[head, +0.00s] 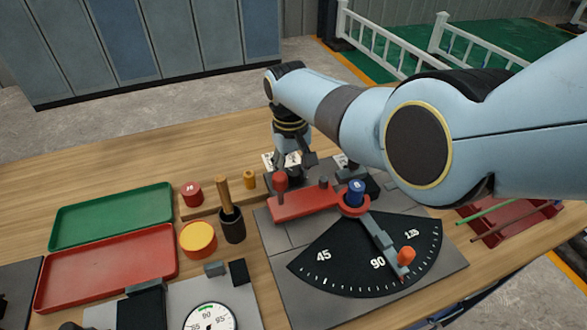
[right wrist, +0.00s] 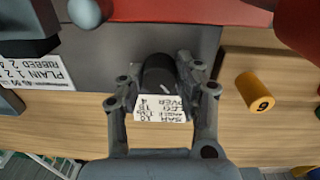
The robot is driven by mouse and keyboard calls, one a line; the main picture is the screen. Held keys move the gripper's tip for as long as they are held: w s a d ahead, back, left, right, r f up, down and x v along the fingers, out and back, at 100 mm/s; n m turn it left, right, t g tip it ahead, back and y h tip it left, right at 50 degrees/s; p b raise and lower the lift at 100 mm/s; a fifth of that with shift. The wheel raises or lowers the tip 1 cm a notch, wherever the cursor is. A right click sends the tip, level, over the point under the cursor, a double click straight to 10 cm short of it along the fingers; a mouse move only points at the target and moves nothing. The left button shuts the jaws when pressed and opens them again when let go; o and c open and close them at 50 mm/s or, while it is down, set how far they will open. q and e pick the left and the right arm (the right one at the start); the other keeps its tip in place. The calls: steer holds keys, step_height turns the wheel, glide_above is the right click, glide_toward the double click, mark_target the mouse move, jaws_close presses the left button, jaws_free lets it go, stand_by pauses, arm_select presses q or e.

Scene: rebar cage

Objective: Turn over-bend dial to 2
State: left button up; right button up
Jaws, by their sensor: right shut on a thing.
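The over-bend dial (right wrist: 160,74) is a black knob with a short white pointer line on its face, seen in the right wrist view. My right gripper (right wrist: 168,85) has one finger on each side of the dial and is shut on it. A white printed label (right wrist: 162,107) lies just below the dial in that view; its small upside-down print is only partly readable. In the head view my right gripper (head: 292,165) reaches down behind the red bending arm (head: 305,202), and the dial is hidden there. My left gripper is not in view.
The bender's black angle scale (head: 345,257), blue-topped post (head: 356,190) and orange-knobbed pointer (head: 405,256) stand in front. Green (head: 112,215) and red (head: 107,265) trays lie at left. A yellow cylinder marked 6 (right wrist: 256,92) stands near my right gripper.

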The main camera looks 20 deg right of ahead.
mark_target(291, 172)
steer(key=shift+m, duration=0.5)
steer(key=o, duration=1.2)
steer(key=shift+c, duration=0.2)
steer(key=shift+r, duration=0.15)
step_height(291, 172, up, 12)
steer(key=shift+a, duration=0.25)
steer(key=shift+f, duration=0.2)
